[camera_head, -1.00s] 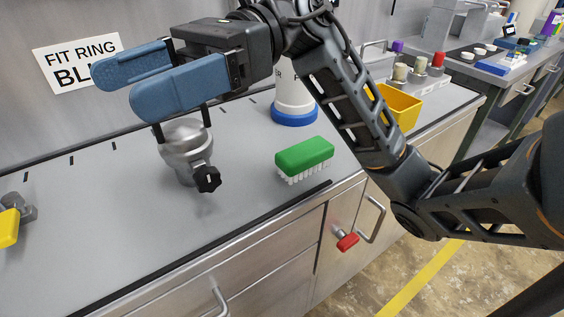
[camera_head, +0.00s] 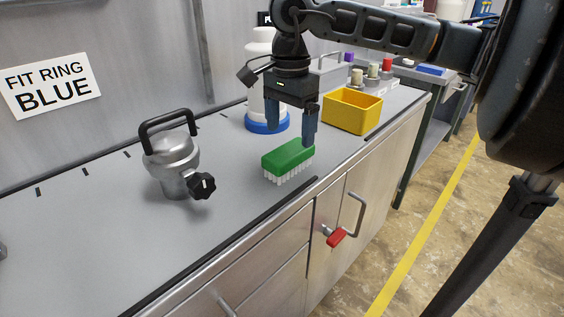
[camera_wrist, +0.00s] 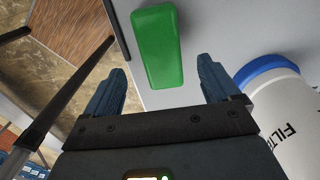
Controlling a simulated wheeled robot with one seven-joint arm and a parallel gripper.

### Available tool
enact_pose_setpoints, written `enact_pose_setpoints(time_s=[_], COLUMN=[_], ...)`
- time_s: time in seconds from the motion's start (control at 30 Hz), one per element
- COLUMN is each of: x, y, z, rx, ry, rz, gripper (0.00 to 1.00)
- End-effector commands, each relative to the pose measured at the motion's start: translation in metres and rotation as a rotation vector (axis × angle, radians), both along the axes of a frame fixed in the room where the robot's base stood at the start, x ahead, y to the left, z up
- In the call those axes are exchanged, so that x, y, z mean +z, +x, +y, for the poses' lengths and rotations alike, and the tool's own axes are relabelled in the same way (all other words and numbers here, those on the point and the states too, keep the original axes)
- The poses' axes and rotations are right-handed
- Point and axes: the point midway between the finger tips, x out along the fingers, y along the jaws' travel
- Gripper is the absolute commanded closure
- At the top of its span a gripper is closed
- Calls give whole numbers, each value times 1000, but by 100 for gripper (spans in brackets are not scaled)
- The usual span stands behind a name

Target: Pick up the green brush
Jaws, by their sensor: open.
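The green brush (camera_head: 288,157) lies on the grey counter with its white bristles down, near the front edge. My gripper (camera_head: 291,138) points down just above and behind the brush, with its two blue fingers apart and nothing between them. In the wrist view the green brush (camera_wrist: 158,46) shows beyond the fingertips, roughly centred between them. My gripper (camera_wrist: 162,82) is open there too. I cannot tell the exact height of the fingertips over the brush.
A white container with a blue base ring (camera_head: 266,126) stands close behind my gripper. A yellow bin (camera_head: 352,110) is to the right. A metal pot with a black handle (camera_head: 173,160) stands to the left. The counter (camera_head: 110,235) is clear at the front left.

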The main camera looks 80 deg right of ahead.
Motion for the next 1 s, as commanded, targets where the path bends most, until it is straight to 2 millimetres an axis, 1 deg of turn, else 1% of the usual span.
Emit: enact_pose_setpoints(time_s=[0.1, 0.27, 0.5, 0.6, 0.7, 0.9, 1.0], x=[-13, -26, -57, -68, -72, -73, -72], y=[0, 1, 1, 1, 1, 1, 1], z=[1, 1, -1, -1, -1, -1, -1], rx=[0, 1, -1, 1, 1, 1, 2], ry=[5, 6, 8, 6, 5, 4, 5], rz=[-1, -3, -4, -3, -3, -3, -3], gripper=[11, 11, 11, 11, 11, 11, 20])
